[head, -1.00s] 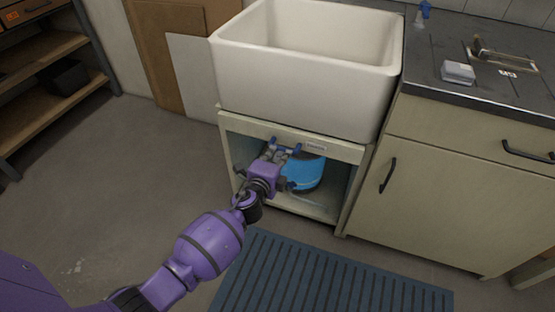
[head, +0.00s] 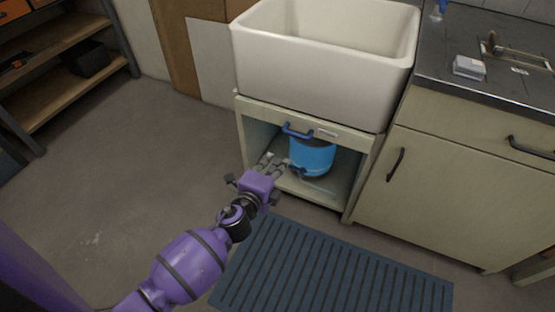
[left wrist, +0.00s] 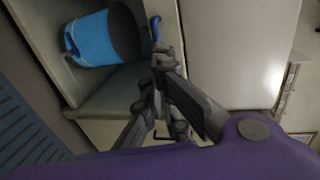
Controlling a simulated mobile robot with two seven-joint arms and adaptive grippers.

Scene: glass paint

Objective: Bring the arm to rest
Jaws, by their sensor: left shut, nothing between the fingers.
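My left gripper (head: 275,161) is in the head view, in front of the open cabinet below the sink. Its grey fingers point toward the cabinet opening and are shut with nothing between them. The fingers also show in the left wrist view (left wrist: 166,62). My purple left arm reaches up from the bottom of the head view. My right gripper is not in view.
A blue bucket (head: 312,158) stands inside the open cabinet (head: 242,130) under the white sink (head: 320,75). A blue handle (head: 297,131) shows on its front rail. A ribbed mat (head: 330,265) lies before it. The floor at left is clear.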

